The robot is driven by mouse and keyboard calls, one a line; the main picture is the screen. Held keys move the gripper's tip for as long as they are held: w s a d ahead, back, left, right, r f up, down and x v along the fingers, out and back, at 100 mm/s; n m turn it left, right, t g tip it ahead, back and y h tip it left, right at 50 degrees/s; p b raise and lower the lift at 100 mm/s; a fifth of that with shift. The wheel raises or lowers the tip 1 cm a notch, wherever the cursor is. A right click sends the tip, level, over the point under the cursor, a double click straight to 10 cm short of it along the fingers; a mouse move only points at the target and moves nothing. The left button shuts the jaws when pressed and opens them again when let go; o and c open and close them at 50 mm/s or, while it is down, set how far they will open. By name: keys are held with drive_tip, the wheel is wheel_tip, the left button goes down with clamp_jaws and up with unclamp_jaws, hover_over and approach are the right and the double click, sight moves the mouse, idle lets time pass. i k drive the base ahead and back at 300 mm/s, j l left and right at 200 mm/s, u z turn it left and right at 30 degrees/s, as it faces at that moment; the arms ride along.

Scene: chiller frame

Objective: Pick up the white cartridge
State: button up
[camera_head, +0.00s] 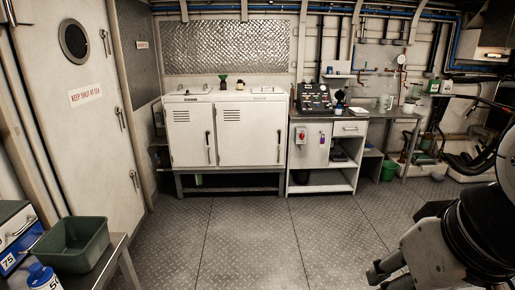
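I cannot make out for certain which thing is the white cartridge. A small whitish upright object (386,103) stands on the side bench at the back right, too small to identify. My gripper (385,275) is at the lower right, over the floor and far from the benches. Its fingers are partly cut off by the bottom edge, so I cannot tell whether they are open or shut. Nothing is visible held in it.
A white two-door chiller cabinet (248,135) stands at the back, beside a workbench with a control panel (314,98). A green bin (388,170) is on the floor at right. A dark green tub (70,262) sits at near left. The middle floor is clear.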

sight(339, 108)
drive_tip(key=i, duration=0.95)
drive_tip(key=i+j+z, duration=0.1)
drive_tip(key=i, duration=0.85)
drive_tip(key=i+l+z, duration=0.15)
drive_tip(key=i+z, duration=0.2)
drive_tip(key=i, duration=0.3)
drive_tip(key=i+z, duration=0.35)
drive_tip(key=i, duration=0.3)
drive_tip(key=i+j+z, duration=0.35)
drive_tip(key=i, duration=0.3)
drive_tip(key=i+l+z, duration=0.25)
drive_tip(key=i, duration=0.45)
drive_tip(key=i+j+z, duration=0.25)
drive_tip(key=i, duration=0.5)
drive_tip(key=i+l+u, duration=0.2)
drive_tip(key=i+u, duration=0.2)
drive_tip(key=i+l+u, duration=0.6)
drive_tip(key=u, duration=0.2)
drive_tip(key=i+l+u, duration=0.55)
drive_tip(key=u, duration=0.25)
drive_tip(key=i+l+u, duration=0.15)
drive_tip(key=l+u, duration=0.25)
